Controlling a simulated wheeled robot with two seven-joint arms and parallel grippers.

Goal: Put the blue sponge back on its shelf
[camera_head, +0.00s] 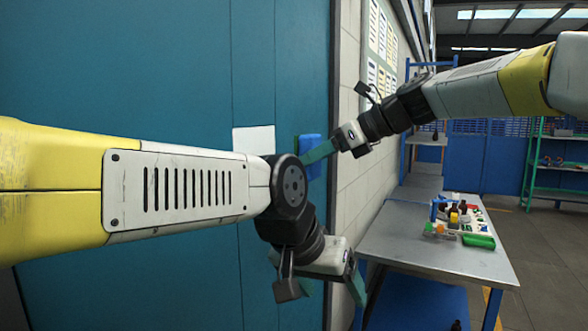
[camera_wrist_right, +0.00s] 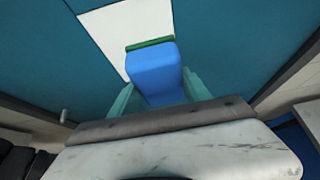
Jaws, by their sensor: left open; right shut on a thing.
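My right gripper (camera_head: 318,152) is shut on the blue sponge (camera_head: 312,168), holding it in front of a teal wall or door. In the right wrist view the blue sponge (camera_wrist_right: 153,70) sits between the two teal fingers (camera_wrist_right: 158,98), with a green strip (camera_wrist_right: 150,43) along its far end. A white panel (camera_head: 253,140) is on the teal surface just left of the sponge; it also shows behind it in the wrist view (camera_wrist_right: 108,35). I cannot tell whether the sponge touches anything there. My left gripper (camera_head: 330,290) is open and empty, low in the middle. No shelf for the sponge is clearly visible.
A grey metal table (camera_head: 425,255) stands at the right, holding several amber bottles, colored items and a green object (camera_head: 478,241). A pale block wall (camera_head: 350,200) with posted sheets is behind my right gripper. Green shelving (camera_head: 550,165) stands far right. The floor there is partly clear.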

